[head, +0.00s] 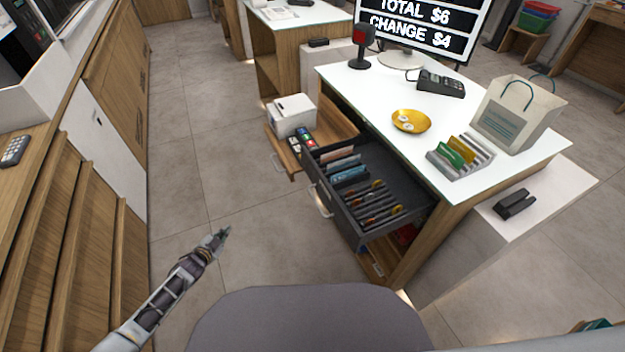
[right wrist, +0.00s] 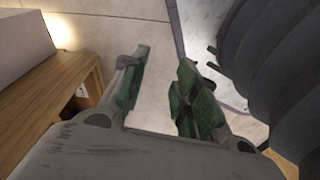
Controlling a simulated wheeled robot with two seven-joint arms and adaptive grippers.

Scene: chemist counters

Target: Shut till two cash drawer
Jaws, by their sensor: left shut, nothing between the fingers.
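The cash drawer (head: 350,225) is a dark grey drawer pulled out of the wooden counter in the head view. It holds banknotes in its back part and coins in slanted slots nearer the front right. A pale handle (head: 322,204) is on its outer face. My left gripper (head: 226,232) is shut and empty, over the floor to the left of the drawer and apart from it. My right gripper (right wrist: 158,95) shows only in the right wrist view. Its green-padded fingers are apart with nothing between them.
Beyond the cash drawer, a wooden drawer (head: 282,152) also stands out, with a white printer (head: 293,115) at it. On the white countertop (head: 380,92) are a gold dish (head: 410,121), a card terminal (head: 440,84) and a paper bag (head: 517,115). The tiled floor on the left is clear.

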